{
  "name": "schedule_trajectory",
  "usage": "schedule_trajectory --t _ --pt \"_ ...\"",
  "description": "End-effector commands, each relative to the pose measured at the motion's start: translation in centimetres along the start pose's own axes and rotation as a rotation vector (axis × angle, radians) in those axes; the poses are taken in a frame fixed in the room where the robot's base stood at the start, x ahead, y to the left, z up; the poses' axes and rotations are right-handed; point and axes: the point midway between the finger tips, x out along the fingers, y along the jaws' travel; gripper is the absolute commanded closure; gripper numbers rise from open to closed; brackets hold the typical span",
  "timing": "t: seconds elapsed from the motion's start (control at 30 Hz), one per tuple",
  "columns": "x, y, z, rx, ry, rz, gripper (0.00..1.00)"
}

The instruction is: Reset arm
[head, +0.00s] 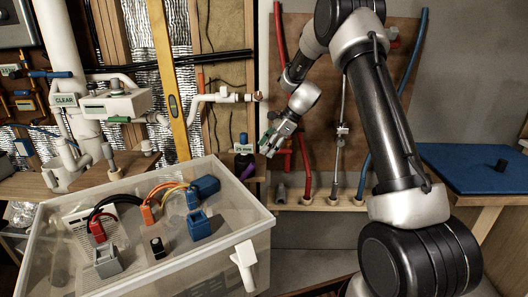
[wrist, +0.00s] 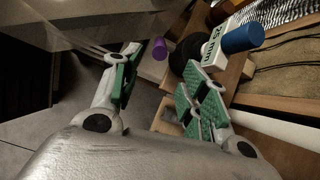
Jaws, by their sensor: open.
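My gripper (head: 272,146) is open and empty in the head view, raised in front of the wooden back panel at the end of my bent arm. In the wrist view my gripper (wrist: 158,88) shows its two green-padded fingers spread apart, with nothing between them. A white block with a blue cylindrical end (wrist: 240,38) lies beyond the right finger, and a small purple piece (wrist: 160,48) lies beyond the gap. Neither is seen to be held.
A clear bin (head: 150,262) holding connectors and cables stands at the front left. White pipes and a CLEAR-labelled fitting (head: 65,100) stand behind it. Red and blue pipes (head: 364,178) rise from a wooden ledge behind my arm. A blue mat (head: 470,170) lies at the right.

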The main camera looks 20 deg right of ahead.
Motion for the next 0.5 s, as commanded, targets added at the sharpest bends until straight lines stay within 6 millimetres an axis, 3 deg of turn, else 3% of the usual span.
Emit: schedule_trajectory --t 0.27,0.4,0.5 --pt "0.0 0.0 0.0 -0.021 0.0 0.0 0.56" --pt "0.0 0.2 -0.3 -0.165 0.012 0.011 0.56" --pt "0.7 3.2 -2.5 -0.333 0.047 0.094 0.56"
